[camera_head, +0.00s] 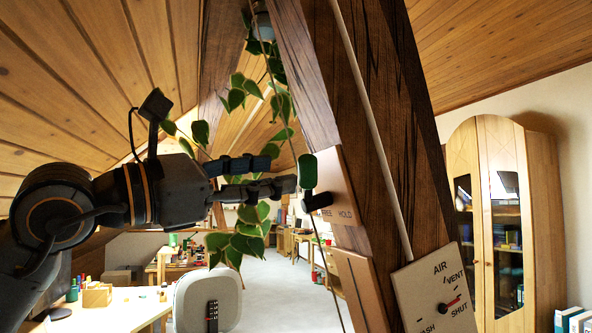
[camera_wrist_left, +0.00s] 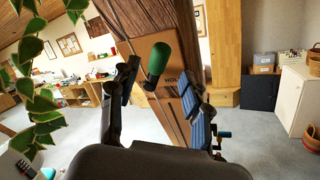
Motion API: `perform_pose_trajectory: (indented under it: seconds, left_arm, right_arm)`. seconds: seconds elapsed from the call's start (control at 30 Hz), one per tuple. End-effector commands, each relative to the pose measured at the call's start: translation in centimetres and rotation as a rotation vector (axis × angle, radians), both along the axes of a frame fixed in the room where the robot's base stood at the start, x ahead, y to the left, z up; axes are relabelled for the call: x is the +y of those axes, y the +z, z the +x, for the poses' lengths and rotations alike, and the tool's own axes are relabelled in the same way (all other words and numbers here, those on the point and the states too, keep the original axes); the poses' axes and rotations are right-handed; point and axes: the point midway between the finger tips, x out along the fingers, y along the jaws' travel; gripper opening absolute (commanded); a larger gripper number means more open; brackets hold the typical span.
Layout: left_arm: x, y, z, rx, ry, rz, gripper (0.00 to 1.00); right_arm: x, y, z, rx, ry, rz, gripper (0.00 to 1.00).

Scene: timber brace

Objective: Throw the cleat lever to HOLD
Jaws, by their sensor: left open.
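The cleat lever (camera_head: 308,172) has a green grip on a dark pivot. It stands up from a wooden plate (camera_head: 342,187) on the dark timber, leaning slightly left, on the side away from the HOLD lettering. The plate reads FREE at left, partly hidden by the pivot, and HOLD at right. My left gripper (camera_head: 279,174) is open just left of the lever. In the left wrist view the green grip (camera_wrist_left: 160,59) shows between the two spread fingers of my left gripper (camera_wrist_left: 162,82); whether either finger touches it I cannot tell. My right gripper is out of view.
A pale rope (camera_head: 372,115) runs down the timber brace (camera_head: 405,150). A dial plate (camera_head: 434,290) marked AIR, VENT and SHUT sits lower right. A leafy hanging plant (camera_head: 245,235) trails behind my left gripper.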

Motion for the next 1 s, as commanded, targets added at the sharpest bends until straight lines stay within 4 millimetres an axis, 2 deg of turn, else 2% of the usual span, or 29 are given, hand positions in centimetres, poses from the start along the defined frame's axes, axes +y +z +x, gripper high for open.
perform_pose_trajectory:
  seconds: [0.03, 0.2, 0.47, 0.87, 0.97, 1.0]
  left_arm:
    - [1.0, -0.2, -0.6, -0.001, 0.002, 0.000, 0.48]
    - [3.0, -0.7, -2.0, -0.001, 0.001, 0.000, 0.48]
    - [3.9, -0.9, -2.7, 0.000, -0.001, 0.001, 0.48]
    - [3.9, -0.9, -2.6, 0.002, -0.003, -0.001, 0.48]
    - [3.7, -1.8, -1.4, 0.057, -0.034, -0.032, 0.48]
    - [3.7, -2.6, -0.3, 0.108, -0.060, -0.063, 0.48]
  right_arm:
    - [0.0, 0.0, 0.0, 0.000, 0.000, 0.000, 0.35]
    - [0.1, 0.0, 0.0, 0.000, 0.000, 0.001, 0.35]
    - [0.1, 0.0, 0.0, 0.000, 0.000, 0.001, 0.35]
    - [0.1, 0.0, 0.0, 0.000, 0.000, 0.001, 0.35]
    - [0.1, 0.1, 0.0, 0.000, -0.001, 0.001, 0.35]
    - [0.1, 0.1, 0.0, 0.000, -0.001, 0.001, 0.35]
